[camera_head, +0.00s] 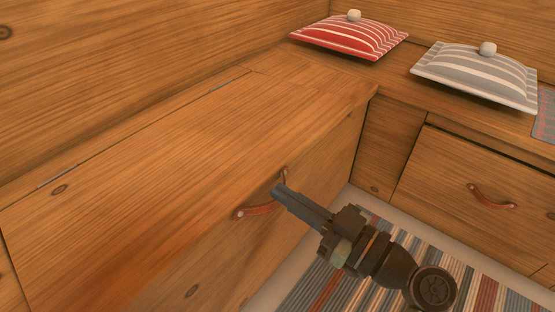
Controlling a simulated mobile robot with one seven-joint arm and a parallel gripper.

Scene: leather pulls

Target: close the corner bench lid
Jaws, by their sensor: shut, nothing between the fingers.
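The corner bench lid (140,160) is a wide wooden panel on the left bench. It lies flat or nearly so, with small metal hinges along its back edge by the wall; I cannot tell if a small gap is left. A brown leather pull (258,210) hangs at the lid's front edge. My gripper (278,190) is shut and empty, with its fingertips in front of the pull and overlapping it in the picture. I cannot tell whether they touch it. The fingers hide part of the strap.
A red striped cushion (348,38) and a grey striped cushion (476,75) lie on the bench top at the back. A drawer front (440,195) with a leather pull (492,198) faces from the right bench. A striped rug (300,288) covers the floor.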

